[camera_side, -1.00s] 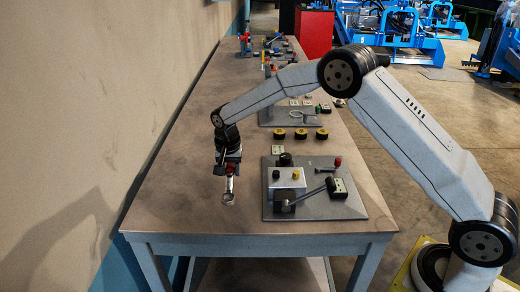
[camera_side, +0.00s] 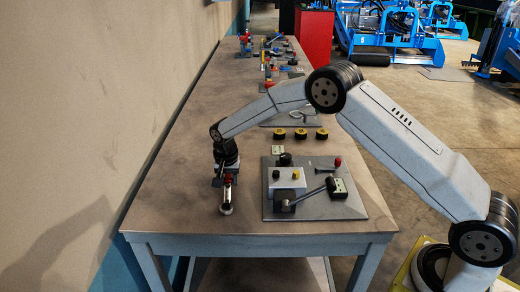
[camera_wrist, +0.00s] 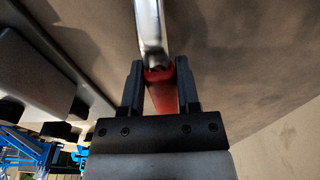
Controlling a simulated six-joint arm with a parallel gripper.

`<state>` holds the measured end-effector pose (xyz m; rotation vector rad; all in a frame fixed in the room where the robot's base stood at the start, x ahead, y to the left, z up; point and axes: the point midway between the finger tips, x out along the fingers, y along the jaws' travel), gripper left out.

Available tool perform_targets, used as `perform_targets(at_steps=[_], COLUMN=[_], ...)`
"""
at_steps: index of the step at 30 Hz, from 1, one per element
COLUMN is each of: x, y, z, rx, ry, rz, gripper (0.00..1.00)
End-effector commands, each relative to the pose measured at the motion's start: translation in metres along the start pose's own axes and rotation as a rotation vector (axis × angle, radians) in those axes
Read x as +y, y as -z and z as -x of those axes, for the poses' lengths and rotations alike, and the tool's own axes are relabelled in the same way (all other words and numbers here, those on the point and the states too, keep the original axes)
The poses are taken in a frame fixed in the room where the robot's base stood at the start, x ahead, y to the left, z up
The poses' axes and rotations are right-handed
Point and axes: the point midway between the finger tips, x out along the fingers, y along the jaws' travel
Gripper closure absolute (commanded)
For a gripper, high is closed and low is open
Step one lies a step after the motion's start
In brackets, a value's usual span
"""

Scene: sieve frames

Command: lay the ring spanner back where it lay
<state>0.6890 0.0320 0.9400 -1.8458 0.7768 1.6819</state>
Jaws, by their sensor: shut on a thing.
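The ring spanner (camera_side: 227,195) has a red handle and a bright metal shank with a ring end. My gripper (camera_side: 226,181) is shut on its red part, low over the bare table left of the grey plate. In the wrist view my gripper (camera_wrist: 160,90) has a finger on each side of the spanner's red grip (camera_wrist: 163,92). The metal shank (camera_wrist: 151,25) runs out past the fingertips, and its ring end is out of that view. I cannot tell whether the spanner touches the table.
The grey plate (camera_side: 340,208) carries a block with knobs and a black-ended lever, close to the right of my gripper. Three black-and-yellow round pieces (camera_side: 300,134) stand farther back. The wooden table (camera_side: 165,200) is bare left of my gripper.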

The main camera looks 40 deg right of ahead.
Motion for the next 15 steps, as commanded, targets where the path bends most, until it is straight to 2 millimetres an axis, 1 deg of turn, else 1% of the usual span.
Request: perform_targets(at_steps=[4, 9, 10, 11, 12, 13, 15], x=[-0.0005, -0.0004, -0.0001, -0.0001, -0.0001, -0.0001, 0.0000], y=[0.0005, 0.0001, -0.0002, -0.0002, -0.0002, -0.0002, -0.0002], z=[0.0012, -0.0020, -0.0024, -0.0023, -0.0023, -0.0023, -0.0022], rx=[0.001, 0.001, 0.000, 0.000, 0.000, 0.000, 0.000], ry=[0.002, 0.001, 0.000, 0.000, 0.000, 0.000, 0.000], rz=[0.000, 0.000, 0.000, 0.000, 0.000, 0.000, 0.000], gripper=[1.00, 1.00, 0.50, 0.40, 0.28, 0.24, 0.24])
